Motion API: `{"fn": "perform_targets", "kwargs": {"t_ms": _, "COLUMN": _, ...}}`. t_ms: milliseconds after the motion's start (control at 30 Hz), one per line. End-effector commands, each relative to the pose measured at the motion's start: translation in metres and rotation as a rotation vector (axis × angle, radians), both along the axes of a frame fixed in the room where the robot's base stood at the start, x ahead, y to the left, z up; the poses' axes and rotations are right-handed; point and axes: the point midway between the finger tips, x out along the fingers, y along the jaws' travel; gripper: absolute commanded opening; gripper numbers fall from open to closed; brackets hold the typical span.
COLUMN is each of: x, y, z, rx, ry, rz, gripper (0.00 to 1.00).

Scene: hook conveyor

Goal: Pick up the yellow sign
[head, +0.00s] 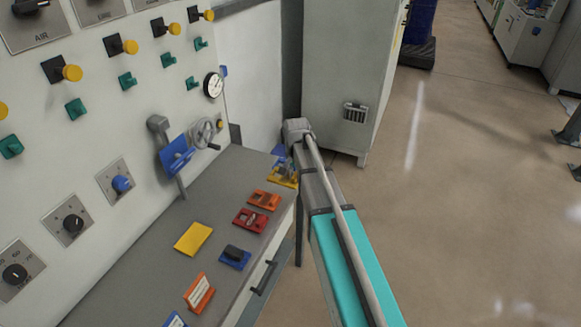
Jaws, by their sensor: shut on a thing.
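My arm reaches up the picture to the far end of the grey bench, where its wrist bends down. My gripper (287,166) is small, partly hidden by my arm, and low over the bench's far right corner. It is shut on a yellow piece (284,180) at that corner; whether this piece is the sign, and whether it touches the bench, I cannot tell. A flat yellow plate (193,239) lies on the middle of the bench, well apart from my gripper.
On the bench (150,277) lie an orange piece (264,200), a red piece (250,220), a blue-and-black piece (235,257) and an orange-and-white sign (199,292). A control panel (95,135) stands at left, a grey cabinet (345,65) behind.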

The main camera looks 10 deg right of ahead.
Motion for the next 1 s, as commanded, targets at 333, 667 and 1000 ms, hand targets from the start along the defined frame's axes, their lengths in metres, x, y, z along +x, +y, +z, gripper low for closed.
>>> {"fn": "perform_targets", "kwargs": {"t_ms": 333, "x": -0.04, "y": -0.007, "z": 0.019, "rx": 0.0, "ry": 0.0, "rz": 0.001, "gripper": 0.0}}
{"fn": "perform_targets", "kwargs": {"t_ms": 667, "x": -0.044, "y": -0.008, "z": 0.02, "rx": 0.0, "ry": 0.0, "rz": 0.001, "gripper": 0.0}}
{"fn": "perform_targets", "kwargs": {"t_ms": 1000, "x": -0.044, "y": -0.008, "z": 0.02, "rx": 0.0, "ry": 0.0, "rz": 0.001, "gripper": 0.0}}
